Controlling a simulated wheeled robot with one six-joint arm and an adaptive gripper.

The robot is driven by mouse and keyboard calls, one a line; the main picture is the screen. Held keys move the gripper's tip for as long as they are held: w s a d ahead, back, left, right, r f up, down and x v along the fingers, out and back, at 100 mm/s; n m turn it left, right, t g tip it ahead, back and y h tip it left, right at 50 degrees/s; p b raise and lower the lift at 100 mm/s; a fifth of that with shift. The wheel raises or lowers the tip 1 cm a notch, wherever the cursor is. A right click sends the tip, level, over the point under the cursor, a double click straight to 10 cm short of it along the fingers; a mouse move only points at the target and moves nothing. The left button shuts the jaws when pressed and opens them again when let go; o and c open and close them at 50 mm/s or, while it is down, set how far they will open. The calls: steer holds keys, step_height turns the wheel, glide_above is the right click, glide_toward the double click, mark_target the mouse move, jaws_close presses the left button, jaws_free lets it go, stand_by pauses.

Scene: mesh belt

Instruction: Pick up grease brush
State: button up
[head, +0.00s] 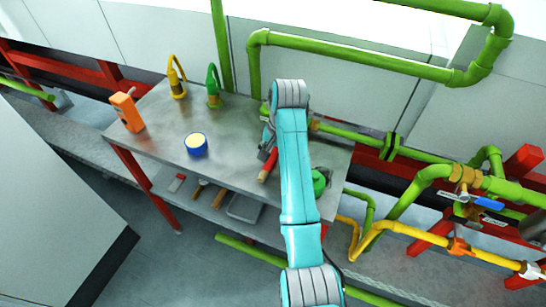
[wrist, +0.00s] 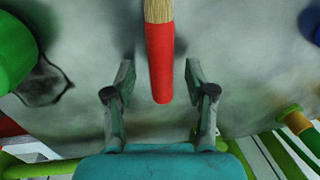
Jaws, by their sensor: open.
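The grease brush has a red handle and pale bristles. In the wrist view the brush (wrist: 159,60) lies on the worn grey tabletop, bristles toward the top edge, where they are cut off. In the head view the red handle (head: 269,165) shows near the table's front edge, left of my arm. My gripper (wrist: 158,80) is open, with one finger on each side of the handle's end and a gap on both sides.
On the metal table (head: 225,160) stand a blue tin (head: 196,144), an orange device (head: 127,112), and yellow (head: 177,78) and green (head: 213,86) hooked items. A green object (head: 320,183) is right of my arm. Green pipes (head: 350,57) run behind and right.

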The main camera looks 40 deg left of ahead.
steer(key=shift+a+f, duration=0.1)
steer(key=shift+f, duration=0.2)
steer(key=shift+c, duration=0.2)
jaws_close()
